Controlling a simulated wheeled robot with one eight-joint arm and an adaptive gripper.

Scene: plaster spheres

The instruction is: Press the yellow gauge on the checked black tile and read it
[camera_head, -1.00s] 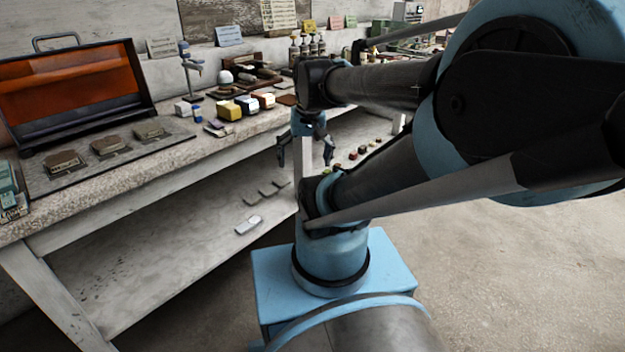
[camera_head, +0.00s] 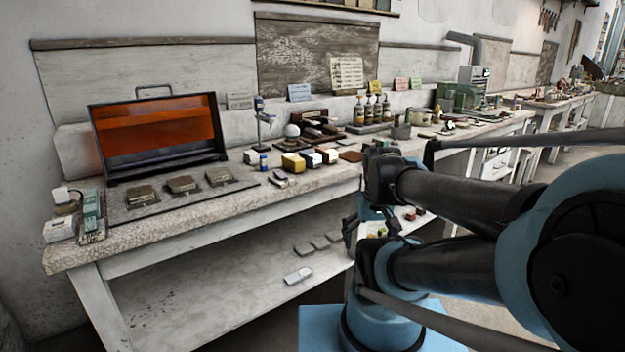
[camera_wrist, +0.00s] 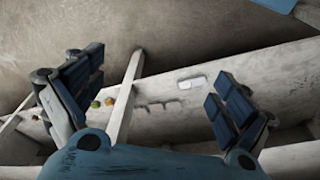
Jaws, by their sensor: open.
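My gripper (camera_head: 371,228) hangs in front of the workbench, below its top, with its fingers spread. In the wrist view my gripper (camera_wrist: 157,105) is open, with nothing between its blue-padded fingers. A yellow block-like thing (camera_head: 293,162) lies on the bench top beside an orange-and-white one; it is too small to tell whether it is the gauge. I cannot make out a checked black tile under it or elsewhere.
The bench top (camera_head: 190,218) holds an orange-windowed case (camera_head: 155,130), a dark tray (camera_head: 135,212) with several blocks, a small stand (camera_head: 262,118) and several bottles (camera_head: 372,108). A lower shelf (camera_head: 235,300) bears a pale box (camera_head: 298,276).

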